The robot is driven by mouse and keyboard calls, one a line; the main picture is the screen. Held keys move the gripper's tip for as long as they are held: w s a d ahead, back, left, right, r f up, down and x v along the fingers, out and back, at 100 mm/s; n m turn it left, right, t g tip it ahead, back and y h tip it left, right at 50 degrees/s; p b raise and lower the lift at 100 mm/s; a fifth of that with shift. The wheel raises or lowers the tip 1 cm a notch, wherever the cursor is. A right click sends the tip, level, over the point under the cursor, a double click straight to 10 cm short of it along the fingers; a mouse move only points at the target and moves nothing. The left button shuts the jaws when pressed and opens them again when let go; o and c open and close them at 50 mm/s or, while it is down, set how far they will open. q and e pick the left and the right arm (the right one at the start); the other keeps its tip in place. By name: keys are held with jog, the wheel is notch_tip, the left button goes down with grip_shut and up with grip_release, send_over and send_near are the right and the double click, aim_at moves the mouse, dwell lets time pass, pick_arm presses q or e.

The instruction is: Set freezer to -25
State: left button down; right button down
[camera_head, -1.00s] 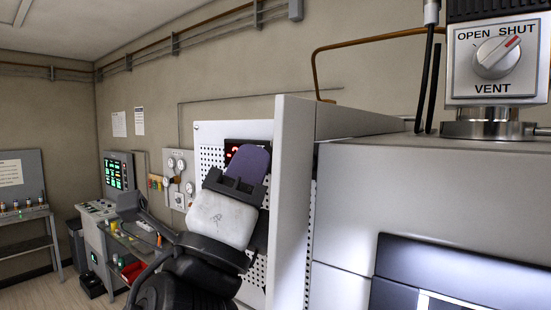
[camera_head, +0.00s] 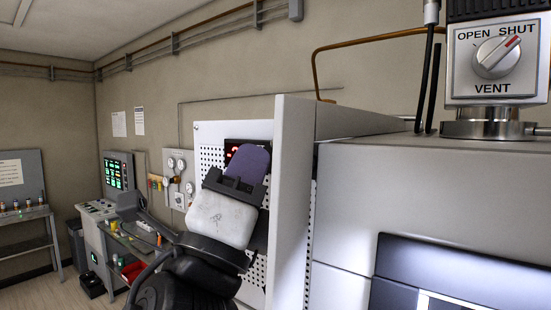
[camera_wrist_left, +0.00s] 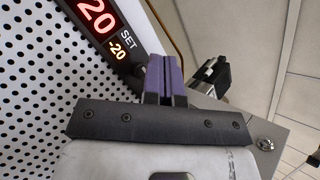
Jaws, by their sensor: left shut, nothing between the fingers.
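The freezer's display (camera_wrist_left: 112,28) sits on a white perforated panel in the left wrist view. It shows a large red 20, cut off at its left, and a small orange -20 by the word SET. In the head view the display (camera_head: 232,148) is mostly hidden behind my left gripper. My left gripper (camera_wrist_left: 165,78) has its purple fingers together and empty. The fingertips are beside the lower end of the display; I cannot tell whether they touch anything. In the head view the left gripper (camera_head: 248,162) is in front of the panel. My right gripper is out of view.
A tall grey wall (camera_head: 293,200) stands just right of the left gripper. A vent knob (camera_head: 497,57) marked OPEN and SHUT is at the upper right. Gauges (camera_head: 177,165) and a console (camera_head: 118,172) with a green-lit screen stand to the left.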

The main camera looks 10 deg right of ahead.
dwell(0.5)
pick_arm(q)
jog(key=shift+w+d, duration=0.3)
dwell(0.4)
jog(key=shift+w+d, duration=0.3)
dwell(0.7)
jog(key=shift+s+a, duration=0.6)
dwell(0.4)
jog(key=shift+s+a+b, duration=0.45)
jog(key=shift+s+a, duration=1.2)
jog(key=shift+s, duration=0.2)
